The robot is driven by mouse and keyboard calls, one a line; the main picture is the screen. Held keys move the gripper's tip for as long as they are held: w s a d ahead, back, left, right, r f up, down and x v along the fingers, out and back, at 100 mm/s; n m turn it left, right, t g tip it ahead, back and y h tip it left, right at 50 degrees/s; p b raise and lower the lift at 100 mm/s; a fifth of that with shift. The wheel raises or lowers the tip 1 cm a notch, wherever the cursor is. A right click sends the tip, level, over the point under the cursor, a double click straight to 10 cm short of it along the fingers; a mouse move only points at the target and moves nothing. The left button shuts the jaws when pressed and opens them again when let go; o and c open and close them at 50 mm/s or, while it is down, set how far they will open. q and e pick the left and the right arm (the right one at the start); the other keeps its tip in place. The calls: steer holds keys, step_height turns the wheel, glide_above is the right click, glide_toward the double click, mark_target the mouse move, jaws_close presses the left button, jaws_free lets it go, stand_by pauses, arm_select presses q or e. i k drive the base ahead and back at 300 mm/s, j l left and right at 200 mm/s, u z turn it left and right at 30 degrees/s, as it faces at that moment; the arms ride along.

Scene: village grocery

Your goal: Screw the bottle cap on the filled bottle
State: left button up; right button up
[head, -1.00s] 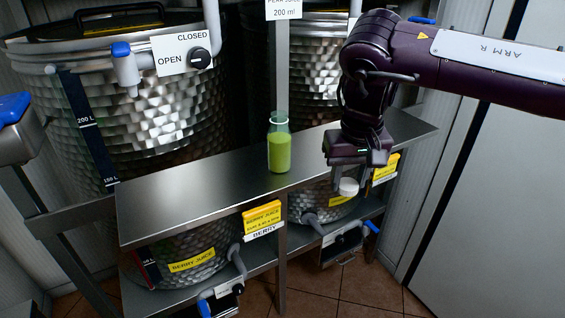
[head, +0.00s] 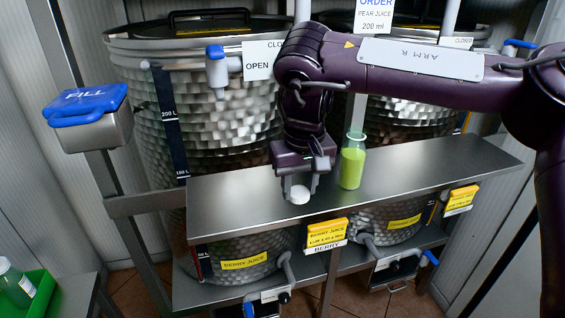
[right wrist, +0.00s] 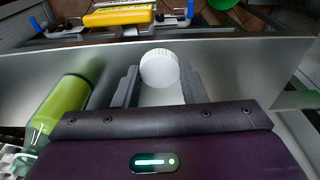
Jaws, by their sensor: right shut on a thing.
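The filled bottle (head: 352,165) stands upright on the metal shelf (head: 425,160), with green juice inside and a clear, uncapped neck. My right gripper (head: 298,187) is to the left of the bottle, shut on the white bottle cap (head: 299,196). The cap hangs below the fingers near the shelf's front part; its exact height above the shelf is hard to tell. In the right wrist view, the cap (right wrist: 160,68) sits between the two fingers and the bottle (right wrist: 62,105) lies apart at the left. My left gripper is not in view.
Large steel tanks (head: 215,130) stand behind the shelf. A blue FILL lever (head: 86,103) is at the left. A green crate (head: 35,292) with a bottle is at the lower left. The shelf's right part is clear.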

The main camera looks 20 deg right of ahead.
mark_target(354, 152)
steer(key=u, duration=0.55)
steer(key=k+l, duration=0.1)
steer(key=l, duration=0.3)
steer(key=k+l, duration=0.15)
steer(key=l, duration=0.25)
steer(key=k+l, duration=0.1)
steer(key=l, duration=0.25)
steer(key=k+l, duration=0.15)
steer(key=l, duration=0.25)
steer(key=k+l, duration=0.1)
steer(key=l, duration=0.3)
